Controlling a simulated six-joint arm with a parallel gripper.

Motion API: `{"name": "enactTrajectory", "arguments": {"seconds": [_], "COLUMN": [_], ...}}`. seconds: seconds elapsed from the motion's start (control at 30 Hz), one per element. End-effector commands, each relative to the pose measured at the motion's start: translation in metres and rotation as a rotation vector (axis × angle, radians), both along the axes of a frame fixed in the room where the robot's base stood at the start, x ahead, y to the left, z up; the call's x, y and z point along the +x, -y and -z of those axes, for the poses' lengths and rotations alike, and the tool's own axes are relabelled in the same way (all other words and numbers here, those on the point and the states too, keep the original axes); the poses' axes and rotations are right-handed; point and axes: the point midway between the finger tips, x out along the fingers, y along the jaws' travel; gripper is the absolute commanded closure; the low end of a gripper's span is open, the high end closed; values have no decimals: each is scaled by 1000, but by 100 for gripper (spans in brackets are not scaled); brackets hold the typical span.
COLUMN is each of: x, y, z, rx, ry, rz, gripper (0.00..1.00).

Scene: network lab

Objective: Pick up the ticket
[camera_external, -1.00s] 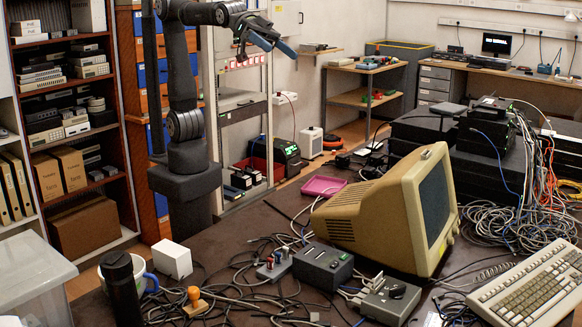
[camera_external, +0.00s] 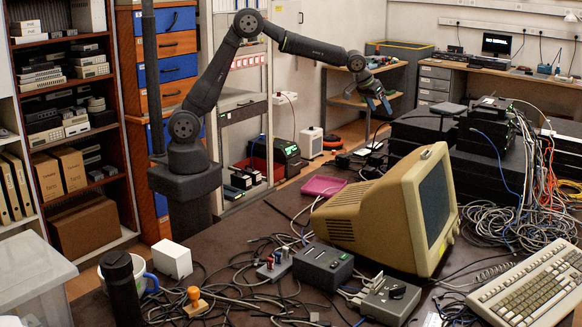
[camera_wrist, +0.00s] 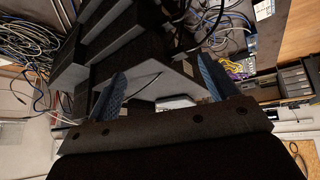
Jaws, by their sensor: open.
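I cannot pick out the ticket for certain in either view. A small pale paper-like piece (camera_external: 432,319) lies at the table's front edge, left of the keyboard, cut off by the frame; I cannot tell if it is the ticket. My gripper (camera_external: 378,103) is at the end of my outstretched arm, above the far side of the table near the black boxes. In the wrist view my gripper (camera_wrist: 163,82) has its two blue fingers wide apart, with nothing held between them. Dark stacked boxes (camera_wrist: 125,45) lie beyond the fingers.
A beige monitor (camera_external: 385,210) stands mid-table. A keyboard (camera_external: 530,285) lies at front right. Black equipment (camera_external: 490,150) and tangled cables (camera_external: 520,220) crowd the right. A mug (camera_external: 145,280), black bottle (camera_external: 120,290) and stamp (camera_external: 195,300) stand at front left. A pink tray (camera_external: 322,186) lies behind.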

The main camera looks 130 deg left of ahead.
Motion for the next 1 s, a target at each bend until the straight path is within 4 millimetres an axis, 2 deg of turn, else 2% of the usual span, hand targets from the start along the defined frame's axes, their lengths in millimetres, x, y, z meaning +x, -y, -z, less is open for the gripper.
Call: {"name": "enactTrajectory", "arguments": {"seconds": [0.03, 0.1, 0.2, 0.3, 0.4, 0.57, 1.0], "x": [-27, -62, -109, -145, -168, -179, -174], "y": [-33, -68, -108, -133, -147, -157, -188], "z": [20, 44, 73, 94, 106, 121, 199], "rx": [-22, -50, -86, -115, -133, -143, -143], "ry": [-25, -54, -88, -111, -123, -131, -131], "rz": [-60, -132, -218, -282, -319, -337, -334], "gripper": [21, 21, 21, 21, 21, 21, 21]}}
